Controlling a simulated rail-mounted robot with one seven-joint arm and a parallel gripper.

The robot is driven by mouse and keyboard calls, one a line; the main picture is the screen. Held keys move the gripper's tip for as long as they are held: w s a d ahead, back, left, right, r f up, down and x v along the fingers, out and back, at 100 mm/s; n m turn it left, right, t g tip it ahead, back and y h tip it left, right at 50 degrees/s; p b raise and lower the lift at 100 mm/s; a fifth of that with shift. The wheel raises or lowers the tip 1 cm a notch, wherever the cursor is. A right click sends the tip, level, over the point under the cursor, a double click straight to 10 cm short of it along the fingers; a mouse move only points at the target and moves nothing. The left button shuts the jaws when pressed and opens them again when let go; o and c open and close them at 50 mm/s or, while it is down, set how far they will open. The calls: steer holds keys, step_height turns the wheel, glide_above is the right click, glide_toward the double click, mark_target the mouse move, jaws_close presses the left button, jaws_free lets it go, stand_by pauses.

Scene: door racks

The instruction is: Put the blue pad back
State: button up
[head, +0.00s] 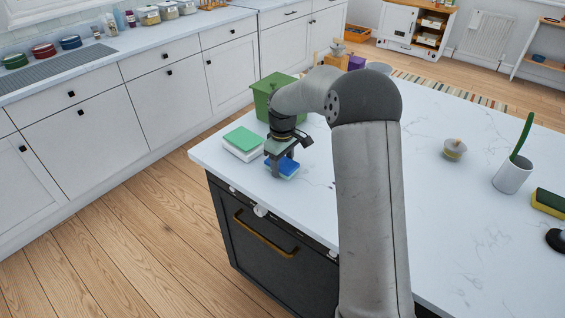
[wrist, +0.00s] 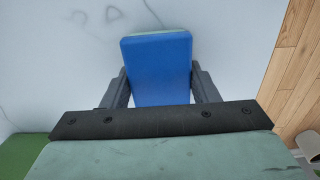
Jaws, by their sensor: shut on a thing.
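The blue pad (head: 286,170) is at the near left part of the white island top, with a pale layer showing under its blue face. My gripper (head: 281,163) points down and is shut on it. In the wrist view the blue pad (wrist: 157,65) sits between the two dark fingers of my gripper (wrist: 160,86), one at each side. Whether the pad touches the worktop or is slightly above it, I cannot tell. A green pad (head: 242,137) lies just left of my gripper, on top of a white block or pad.
A green bin (head: 264,97) stands behind my gripper. A small grey pot (head: 454,149), a white cup (head: 511,175) with a green-handled brush, and a yellow-green sponge (head: 549,202) are on the right. The island's left edge is close. The middle worktop is clear.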

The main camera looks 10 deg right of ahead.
mark_target(282, 162)
steer(key=o, duration=1.1)
steer(key=shift+f, duration=0.15)
steer(key=shift+s, duration=0.1)
steer(key=shift+a+f, duration=0.1)
steer(key=shift+r+p, duration=0.3)
steer(key=shift+r, duration=0.15)
step_height(282, 162, up, 11)
steer(key=b, duration=0.1)
steer(key=s+r+m, duration=0.2)
steer(key=s+r, duration=0.1)
steer(key=s, duration=0.6)
steer(key=s+f+m, duration=0.2)
steer(key=s, duration=0.7)
steer(key=s+f+m, duration=0.2)
steer(key=s, duration=0.7)
steer(key=s+f+m, duration=0.1)
steer(key=s+f, duration=0.1)
steer(key=s, duration=0.6)
steer(key=shift+s+a+f+m+t, duration=0.15)
steer(key=shift+s+f+m+t, duration=0.15)
steer(key=shift+s+f+m, duration=0.1)
